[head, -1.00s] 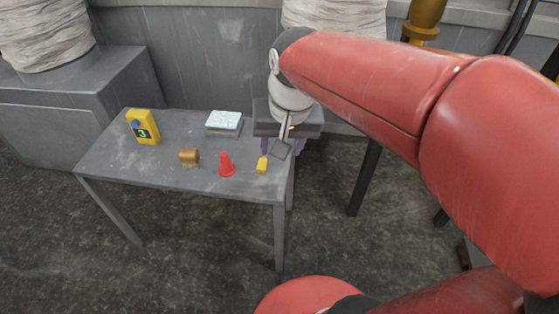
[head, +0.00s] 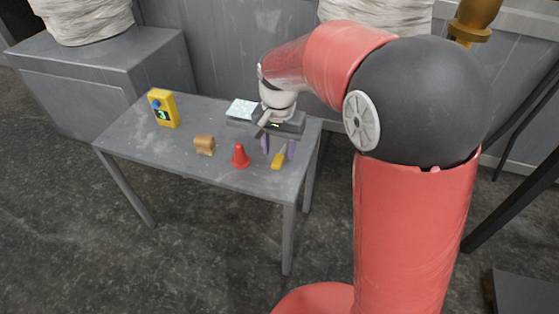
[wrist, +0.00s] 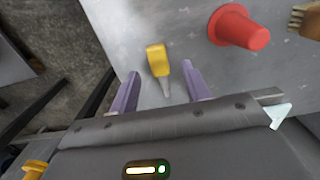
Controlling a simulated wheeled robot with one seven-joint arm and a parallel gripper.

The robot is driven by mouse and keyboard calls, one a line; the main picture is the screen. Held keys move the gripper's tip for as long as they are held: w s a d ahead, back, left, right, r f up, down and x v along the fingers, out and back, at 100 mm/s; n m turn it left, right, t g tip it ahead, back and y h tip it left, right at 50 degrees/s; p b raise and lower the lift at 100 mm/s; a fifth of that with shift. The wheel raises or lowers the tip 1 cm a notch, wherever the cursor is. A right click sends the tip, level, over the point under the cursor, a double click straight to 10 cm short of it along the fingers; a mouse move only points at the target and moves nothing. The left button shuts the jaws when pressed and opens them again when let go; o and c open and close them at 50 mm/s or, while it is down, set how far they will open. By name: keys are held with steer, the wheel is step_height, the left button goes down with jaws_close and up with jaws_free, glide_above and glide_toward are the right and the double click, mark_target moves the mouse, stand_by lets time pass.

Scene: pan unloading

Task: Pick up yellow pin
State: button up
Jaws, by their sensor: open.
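The yellow pin (head: 277,162) lies near the right front part of the grey table (head: 190,170). In the wrist view the pin (wrist: 156,59) shows a yellow block-like body and a thin grey tip pointing toward my gripper's palm. My gripper (head: 278,148) is open, its purple fingers pointing down at the table just behind the pin. In the wrist view the fingers of my gripper (wrist: 161,72) stand to either side of the pin's tip, with gaps on both sides. Whether the fingertips touch the table cannot be told.
A red cone (head: 240,157) stands just left of the pin. A brown brush-like block (head: 204,145), a yellow device with a display (head: 164,110) and a pale blue pad (head: 241,107) are farther left and back. The front strip of the table is bare.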

step_height(320, 180, down, 2)
jaws_close()
stand_by(0.4)
steer(key=shift+r, duration=0.15)
